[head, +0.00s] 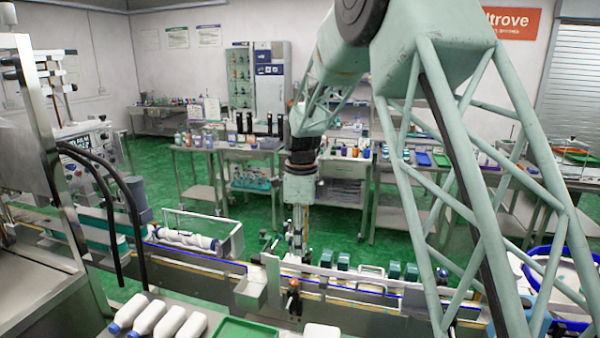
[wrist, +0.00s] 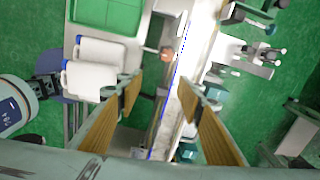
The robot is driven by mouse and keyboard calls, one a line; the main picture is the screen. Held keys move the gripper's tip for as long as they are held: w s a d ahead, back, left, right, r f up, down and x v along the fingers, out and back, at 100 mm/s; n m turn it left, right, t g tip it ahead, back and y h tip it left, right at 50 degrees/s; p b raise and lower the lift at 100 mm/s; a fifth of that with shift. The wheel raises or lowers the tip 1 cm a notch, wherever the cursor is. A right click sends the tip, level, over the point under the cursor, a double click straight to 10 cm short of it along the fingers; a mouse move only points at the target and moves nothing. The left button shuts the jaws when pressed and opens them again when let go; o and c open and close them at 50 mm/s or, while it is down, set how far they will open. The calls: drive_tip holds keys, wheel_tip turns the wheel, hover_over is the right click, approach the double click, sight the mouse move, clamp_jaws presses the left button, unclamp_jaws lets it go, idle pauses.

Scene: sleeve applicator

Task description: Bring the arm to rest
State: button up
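My green lattice arm (head: 470,160) reaches across the right half of the head view and hangs down at the middle. My gripper (head: 297,245) points down above the conveyor line. In the wrist view my gripper (wrist: 160,105) is open, its two ribbed tan fingers wide apart. Nothing is held between the fingers. The conveyor (wrist: 168,125) shows below and between them.
White bottles with blue caps (head: 160,318) lie at the front left beside a green tray (head: 245,328). Dark green boxes (head: 393,269) stand along the conveyor, right of my gripper. A metal machine frame (head: 55,150) stands at left. Side tables (head: 245,150) stand behind.

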drive_tip(key=s+d+r+n+t+b, duration=0.1)
drive_tip(key=s+d+r+n, duration=0.5)
drive_tip(key=s+r, duration=0.55)
drive_tip(key=s+d+r+n+t+b, duration=0.1)
drive_tip(key=s+d+r+n, duration=0.3)
drive_tip(key=s+d+r, duration=0.7)
drive_tip(key=s+d+f+n, duration=0.1)
drive_tip(key=s+f+n, duration=0.1)
drive_tip(key=s, duration=0.8)
drive_tip(key=s+d+f+n+t+b, duration=0.1)
drive_tip(key=s+n, duration=0.3)
drive_tip(key=s, duration=0.6)
drive_tip(key=s+d+f+n+b, duration=0.1)
drive_tip(key=s+f+n, duration=0.2)
drive_tip(key=s, duration=0.8)
drive_tip(key=shift+d+n+t, duration=0.4)
drive_tip(key=shift+w, duration=0.1)
